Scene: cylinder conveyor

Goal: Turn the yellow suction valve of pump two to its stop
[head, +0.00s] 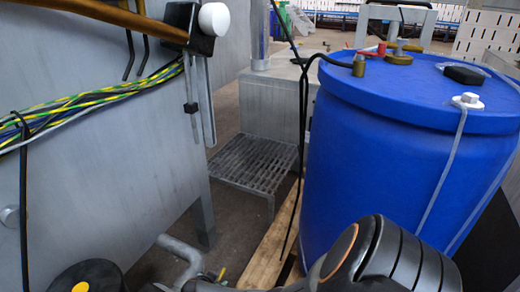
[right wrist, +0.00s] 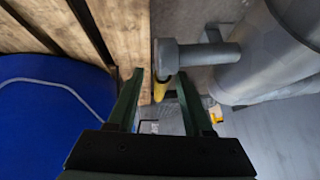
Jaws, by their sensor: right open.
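A yellow valve handle (right wrist: 161,91) shows in the right wrist view, below the round end of a grey pipe (right wrist: 166,58). It lies between the fingertips of my right gripper (right wrist: 160,76), which is open. I cannot tell whether a finger touches it. Part of the handle is hidden by the pipe. In the head view a small yellow piece (head: 222,273) shows beside the grey pipe (head: 182,252) at the bottom. My right arm crosses the bottom right there. No label shows which pump this is. My left gripper is not in view.
A blue drum (head: 400,185) stands on a wooden pallet (head: 266,250) at the right. A grey cabinet (head: 100,175) with a cable bundle stands at the left. A metal grating (head: 255,165) lies behind. A large grey cylinder (right wrist: 275,55) is right of the pipe in the wrist view.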

